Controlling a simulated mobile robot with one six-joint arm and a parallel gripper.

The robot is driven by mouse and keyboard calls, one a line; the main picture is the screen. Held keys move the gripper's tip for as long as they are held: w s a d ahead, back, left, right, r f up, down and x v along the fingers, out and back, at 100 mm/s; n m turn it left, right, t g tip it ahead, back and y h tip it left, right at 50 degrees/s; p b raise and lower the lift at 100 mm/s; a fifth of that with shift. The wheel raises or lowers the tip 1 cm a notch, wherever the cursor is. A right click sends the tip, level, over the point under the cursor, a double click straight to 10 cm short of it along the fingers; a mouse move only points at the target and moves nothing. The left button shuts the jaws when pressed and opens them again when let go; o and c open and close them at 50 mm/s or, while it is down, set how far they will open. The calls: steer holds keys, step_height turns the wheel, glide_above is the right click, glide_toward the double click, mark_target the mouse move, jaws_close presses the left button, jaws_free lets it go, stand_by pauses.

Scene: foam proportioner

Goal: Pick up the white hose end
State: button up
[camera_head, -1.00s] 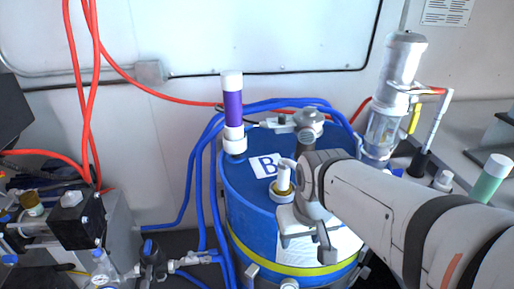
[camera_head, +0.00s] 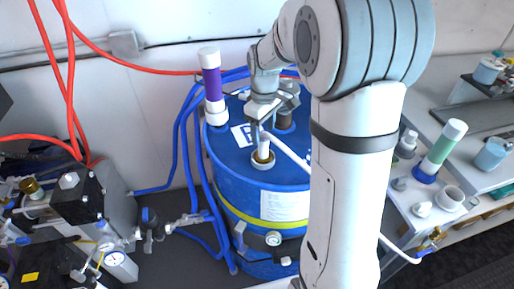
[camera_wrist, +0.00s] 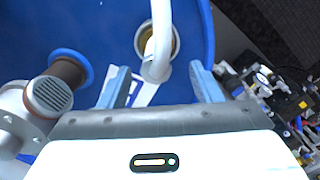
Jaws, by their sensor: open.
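The white hose (camera_head: 288,152) rises at a pale fitting on top of the blue drum (camera_head: 228,157) and runs right behind my arm. In the wrist view the white hose end (camera_wrist: 156,68) points toward my gripper, in front of the round opening in the drum top. My gripper (camera_wrist: 160,86) is open, with one blue-grey finger on each side of the hose end and a gap to both. In the head view my gripper (camera_head: 260,112) is over the drum top, partly hidden by my wrist.
A purple and white cylinder (camera_head: 211,85) stands at the drum's left rim. A dark-collared metal fitting (camera_wrist: 50,95) is close to the left finger. Blue hoses (camera_head: 185,150) run down the drum's left side. A side bench (camera_head: 460,190) holds bottles at right.

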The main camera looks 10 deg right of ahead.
mark_target(264, 134)
steer(key=f, duration=0.1)
steer(key=f+p, duration=0.1)
steer(key=f, duration=0.3)
steer(key=shift+w+d+f, duration=0.1)
steer(key=shift+w+f, duration=0.1)
steer(key=shift+w, duration=0.05)
steer(key=c, duration=1.2)
